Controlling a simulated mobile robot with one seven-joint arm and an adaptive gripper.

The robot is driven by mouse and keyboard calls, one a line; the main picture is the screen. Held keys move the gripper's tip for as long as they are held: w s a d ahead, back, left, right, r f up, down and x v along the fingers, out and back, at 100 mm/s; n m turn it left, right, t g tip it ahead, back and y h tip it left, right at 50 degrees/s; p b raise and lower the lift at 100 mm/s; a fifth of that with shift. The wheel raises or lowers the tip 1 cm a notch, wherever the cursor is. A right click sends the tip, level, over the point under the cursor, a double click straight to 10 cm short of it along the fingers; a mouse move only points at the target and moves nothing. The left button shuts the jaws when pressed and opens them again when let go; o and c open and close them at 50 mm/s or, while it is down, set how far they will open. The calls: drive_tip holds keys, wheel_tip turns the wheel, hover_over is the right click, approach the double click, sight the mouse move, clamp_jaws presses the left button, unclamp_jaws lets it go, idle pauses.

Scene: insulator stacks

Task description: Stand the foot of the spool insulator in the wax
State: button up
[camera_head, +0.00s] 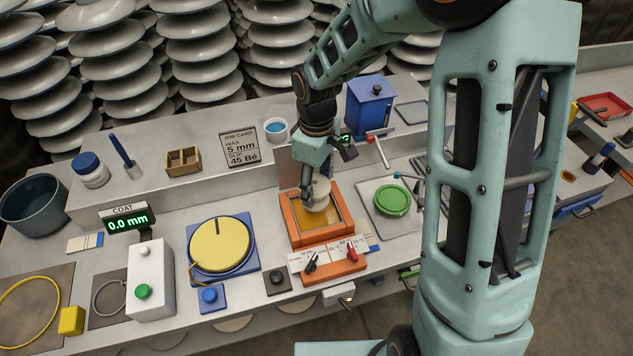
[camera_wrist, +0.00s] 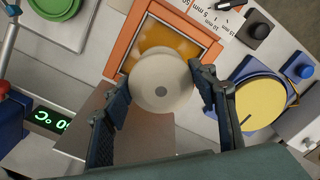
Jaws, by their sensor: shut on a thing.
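The spool insulator (camera_head: 319,194) is pale and rounded. The insulator is over the bath opening. Its foot is hidden beneath its body, so I cannot tell whether it touches the wax.
A scale panel with knobs (camera_head: 328,256) fronts the bath. A yellow round plate (camera_head: 220,244) stands left, and a green round lid (camera_head: 392,200) lies right. A job card (camera_head: 240,147) reads wax 5 mm. A coat display (camera_head: 128,224) reads 0.0 mm. A blue box (camera_head: 370,104) stands behind.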

drive_tip(key=shift+f+b, duration=1.45)
drive_tip(key=shift+f, duration=0.7)
drive_tip(key=shift+f+b, duration=0.35)
drive_tip(key=shift+f, duration=0.15)
drive_tip(key=shift+r, duration=0.1)
idle(0.9)
drive_tip(key=shift+r+p, duration=3.6)
drive_tip(key=shift+r, duration=0.9)
